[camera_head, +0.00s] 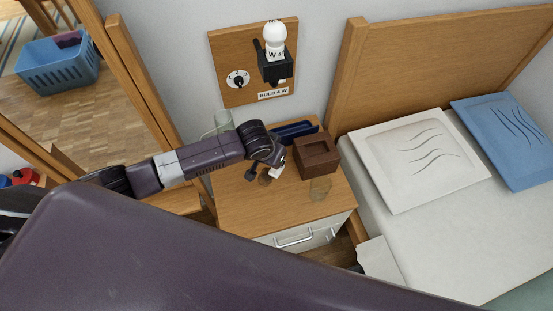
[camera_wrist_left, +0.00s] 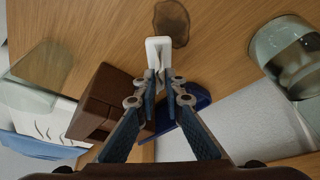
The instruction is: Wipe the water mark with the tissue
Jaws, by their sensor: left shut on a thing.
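My left gripper (camera_head: 264,170) is low over the wooden nightstand top and points down. In the left wrist view its fingers (camera_wrist_left: 160,82) are shut on a small white piece, the tissue (camera_wrist_left: 158,50). The water mark (camera_wrist_left: 171,24) is a dark, irregular patch on the wood, just beyond the tissue in that view. In the head view the mark (camera_head: 265,179) shows beside the fingertips. I cannot tell whether the tissue touches the wood. My right gripper is out of view.
A brown box (camera_head: 317,157) and a clear glass (camera_head: 320,188) stand right of the gripper. A blue tray (camera_head: 294,131) lies behind it. Another glass vessel (camera_head: 223,121) stands behind my arm. The bed with pillows (camera_head: 420,160) is at the right; a wall board holds a bulb (camera_head: 275,38).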

